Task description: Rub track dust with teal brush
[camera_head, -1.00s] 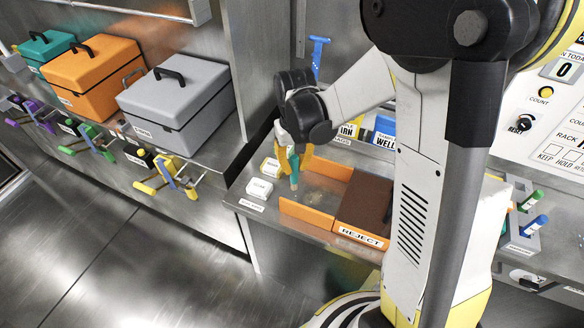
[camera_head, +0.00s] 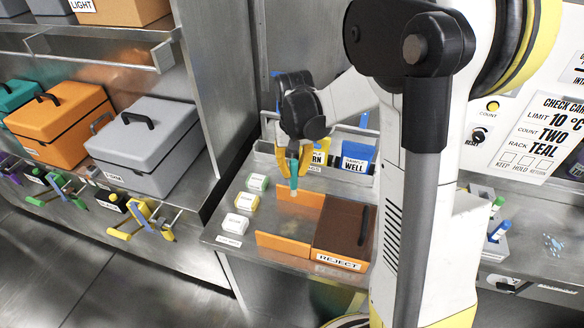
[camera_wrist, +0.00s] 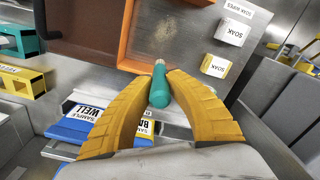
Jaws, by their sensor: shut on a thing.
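My gripper (camera_head: 292,168) is shut on the teal brush (camera_head: 294,176), held upright near the left end of the rear orange wall (camera_head: 302,204). In the wrist view the yellow fingers (camera_wrist: 158,78) close on the teal handle (camera_wrist: 158,92), and its pale tip points to the metal surface. Tan track dust (camera_wrist: 168,38) lies on that surface beyond the tip, beside the orange edging. I cannot tell whether the tip touches the surface.
A brown REJECT box (camera_head: 340,238) and a front orange wall (camera_head: 283,247) border the dusty area. Several small SOAK blocks (camera_head: 246,201) stand to the left. A blue SAMPLE WELL holder (camera_head: 356,160) is behind. A pen rack (camera_head: 494,248) stands at right.

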